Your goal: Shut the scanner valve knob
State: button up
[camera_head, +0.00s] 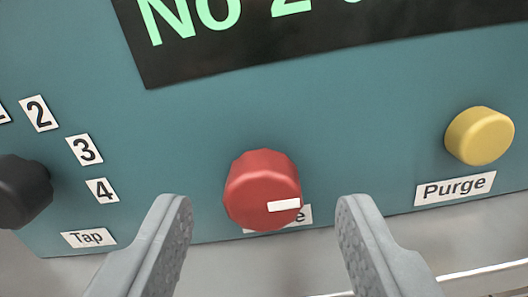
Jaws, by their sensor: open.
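A red round knob (258,185) with a white marker bar sits on the teal panel near the middle of the view. The bar lies at the knob's lower right, pointing right. A white label (307,214) below the knob is mostly hidden by it; only its final letter shows. My gripper (265,222) is open. Its two grey fingers stand on either side of the knob, slightly low in the view, with clear gaps to it. I cannot tell how far the fingertips are from the panel.
A yellow button (479,136) sits at right above a "Purge" label (455,189). A black knob (22,191) with numbered labels and a "Tap" label (89,238) is at left. A dark display (330,30) with green text is above. A grey surface lies below the panel.

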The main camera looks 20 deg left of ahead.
jog(key=shift+w+a, duration=0.2)
jog(key=shift+w, duration=0.8)
jog(key=c, duration=1)
jog(key=shift+o, duration=0.2)
